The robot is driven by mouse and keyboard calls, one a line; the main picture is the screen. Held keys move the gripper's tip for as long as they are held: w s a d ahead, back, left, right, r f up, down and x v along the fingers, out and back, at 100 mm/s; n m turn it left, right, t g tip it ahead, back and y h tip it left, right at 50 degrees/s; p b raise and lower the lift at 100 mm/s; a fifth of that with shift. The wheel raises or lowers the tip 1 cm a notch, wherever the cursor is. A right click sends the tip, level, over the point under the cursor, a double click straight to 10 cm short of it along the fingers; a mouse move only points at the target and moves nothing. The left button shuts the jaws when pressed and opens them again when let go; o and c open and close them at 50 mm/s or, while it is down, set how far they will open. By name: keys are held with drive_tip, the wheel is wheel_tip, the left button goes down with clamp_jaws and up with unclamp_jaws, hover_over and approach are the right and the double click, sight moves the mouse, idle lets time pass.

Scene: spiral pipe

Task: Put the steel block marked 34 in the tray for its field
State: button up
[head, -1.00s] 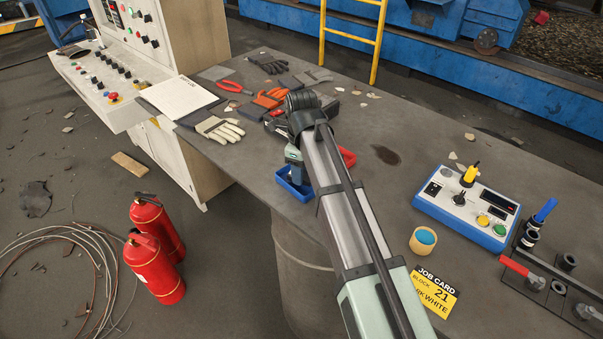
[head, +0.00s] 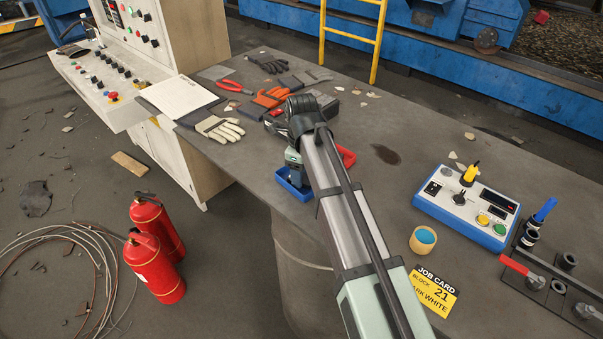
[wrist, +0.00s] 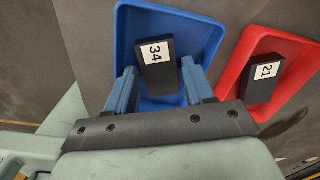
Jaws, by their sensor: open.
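The dark steel block marked 34 (wrist: 157,62) lies in the blue tray (wrist: 207,38) in the wrist view, its white label showing. My gripper (wrist: 160,82) is open, its two blue fingers either side of the block's lower part with gaps visible; how far above the tray floor they are I cannot tell. In the head view my arm hides much of the blue tray (head: 284,184), and the block is not clear there. A second dark block marked 21 (wrist: 263,77) lies in the red tray (wrist: 300,47), whose edge also shows in the head view (head: 347,156).
A control box (head: 466,207), a tape roll (head: 423,240) and a pipe fixture (head: 545,285) stand at right. Gloves (head: 220,129), pliers (head: 237,88) and a paper sheet (head: 181,95) lie at the back left.

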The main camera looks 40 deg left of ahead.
wheel_tip(320, 180, up, 12)
idle(0.6)
drive_tip(key=shift+w, duration=0.1)
idle(0.4)
